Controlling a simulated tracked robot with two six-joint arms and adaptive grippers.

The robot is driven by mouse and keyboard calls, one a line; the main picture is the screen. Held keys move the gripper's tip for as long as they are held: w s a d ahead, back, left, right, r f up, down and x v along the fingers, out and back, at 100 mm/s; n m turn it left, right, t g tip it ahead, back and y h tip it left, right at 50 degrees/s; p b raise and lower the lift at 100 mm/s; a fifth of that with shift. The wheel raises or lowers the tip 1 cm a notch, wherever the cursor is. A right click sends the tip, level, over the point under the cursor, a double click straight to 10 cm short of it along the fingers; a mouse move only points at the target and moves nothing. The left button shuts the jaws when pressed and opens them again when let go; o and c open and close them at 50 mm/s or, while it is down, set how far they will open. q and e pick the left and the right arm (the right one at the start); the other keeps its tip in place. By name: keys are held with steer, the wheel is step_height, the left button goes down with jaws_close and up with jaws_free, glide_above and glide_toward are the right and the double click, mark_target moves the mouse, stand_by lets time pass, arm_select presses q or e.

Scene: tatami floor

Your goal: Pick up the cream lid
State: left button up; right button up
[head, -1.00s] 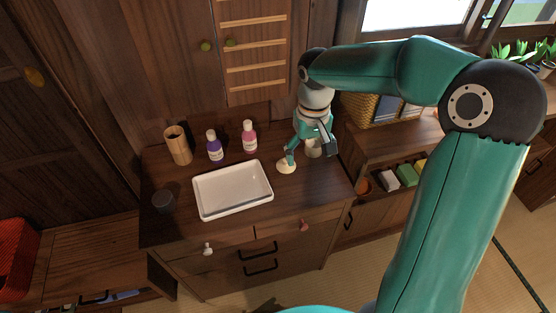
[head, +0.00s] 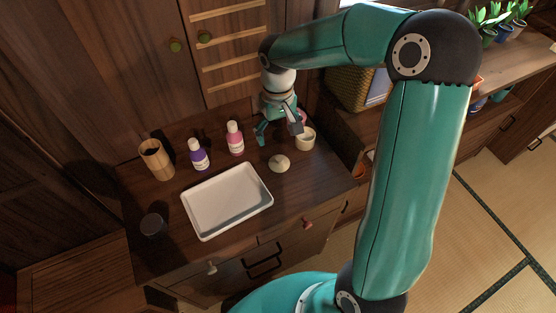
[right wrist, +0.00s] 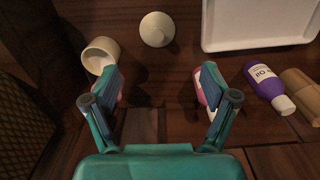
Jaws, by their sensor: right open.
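The cream lid (head: 279,163) is a small round disc with a little knob, lying flat on the dark wooden cabinet top. It also shows in the right wrist view (right wrist: 157,29), beyond the fingertips. An open cream jar (head: 305,139) stands beside it and shows at the upper left in the right wrist view (right wrist: 100,54). My right gripper (head: 279,133) is open and empty, behind the lid in the head view and apart from it. In the right wrist view its fingers (right wrist: 159,80) are spread wide. My left gripper is not in view.
A white tray (head: 189,205) lies left of the lid. Purple (head: 199,155) and pink (head: 235,138) bottles, a wooden cup (head: 156,159) and a dark cup (head: 153,226) stand around it. A partly hidden pink thing (head: 302,115) is behind the jar. The cabinet top in front of the lid is clear.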

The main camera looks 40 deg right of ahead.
mark_target(279, 157)
step_height(279, 157, down, 7)
steer(key=shift+w+a+r, duration=0.1)
steer(key=shift+r, duration=0.1)
steer(key=shift+d+f, duration=0.2)
steer(key=shift+f, duration=1.15)
steer(key=shift+d+f, duration=0.15)
steer(key=shift+f, duration=1.15)
steer(key=c, duration=1.1)
steer(key=shift+r, duration=0.15)
steer(key=shift+c, duration=0.2)
